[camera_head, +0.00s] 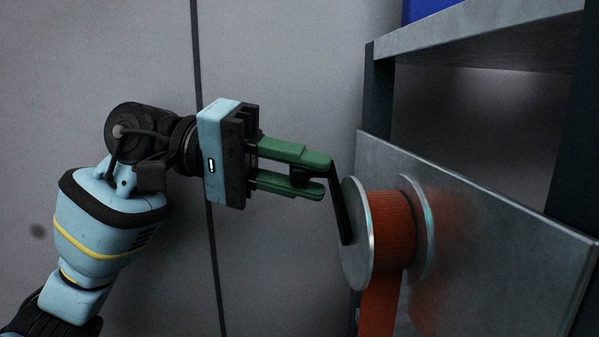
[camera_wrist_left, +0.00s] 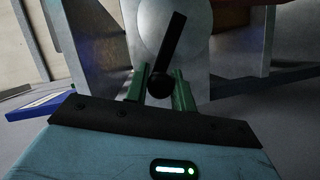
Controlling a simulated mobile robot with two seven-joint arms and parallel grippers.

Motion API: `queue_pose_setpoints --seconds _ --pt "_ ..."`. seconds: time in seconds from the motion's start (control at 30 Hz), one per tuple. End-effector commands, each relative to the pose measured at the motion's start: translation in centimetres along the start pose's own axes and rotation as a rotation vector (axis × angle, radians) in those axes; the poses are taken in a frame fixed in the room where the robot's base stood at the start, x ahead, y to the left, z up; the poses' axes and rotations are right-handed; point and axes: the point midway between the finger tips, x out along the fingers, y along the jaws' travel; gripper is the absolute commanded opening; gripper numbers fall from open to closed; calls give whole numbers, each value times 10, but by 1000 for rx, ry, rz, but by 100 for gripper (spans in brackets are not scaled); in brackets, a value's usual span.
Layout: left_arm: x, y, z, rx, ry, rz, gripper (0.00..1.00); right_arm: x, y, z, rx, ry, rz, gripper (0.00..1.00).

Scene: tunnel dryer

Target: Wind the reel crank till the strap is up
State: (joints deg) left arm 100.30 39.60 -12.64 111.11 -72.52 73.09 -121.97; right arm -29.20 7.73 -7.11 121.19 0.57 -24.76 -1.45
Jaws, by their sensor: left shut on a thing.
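The reel (camera_head: 390,235) is a metal-flanged spool on an upright metal plate (camera_head: 480,230). An orange strap (camera_head: 377,305) is wound on it and hangs down below. The black crank arm (camera_head: 341,205) rises from the hub of the near flange, leaning slightly left. My left gripper (camera_head: 318,176) has green fingers and is shut on the crank's knob at the top of the arm. In the left wrist view the dark round knob (camera_wrist_left: 160,86) sits between the fingertips, with the flange (camera_wrist_left: 168,32) behind it. The strap's lower end is out of frame. My right gripper is not in view.
A metal shelf (camera_head: 480,32) on dark posts stands above and behind the plate. A blue object (camera_head: 428,9) sits on top of it. A grey panelled wall (camera_head: 285,80) is behind my left arm. A blue flat item (camera_wrist_left: 38,106) shows in the left wrist view.

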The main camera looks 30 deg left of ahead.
Motion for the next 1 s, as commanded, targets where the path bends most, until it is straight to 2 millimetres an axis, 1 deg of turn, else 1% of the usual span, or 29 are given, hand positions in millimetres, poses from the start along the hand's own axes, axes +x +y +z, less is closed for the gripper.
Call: queue_pose_setpoints --seconds 0.17,0.2,0.3,0.33,0.57,0.67,0.77,1.0 --pt "0 0 1 1 -2 -1 0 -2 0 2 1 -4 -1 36" --pt "0 0 1 1 -2 -1 30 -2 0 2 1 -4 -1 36" --pt "0 0 1 0 -2 0 43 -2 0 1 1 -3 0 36" --pt "0 0 0 0 -2 0 46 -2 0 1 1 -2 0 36" --pt "0 0 0 -1 -1 0 46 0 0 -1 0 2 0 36" --pt "-3 0 0 -1 0 0 46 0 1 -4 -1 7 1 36" --pt "-13 0 -1 -2 2 0 46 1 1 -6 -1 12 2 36" --pt "-52 0 0 -1 2 -1 46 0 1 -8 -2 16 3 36"
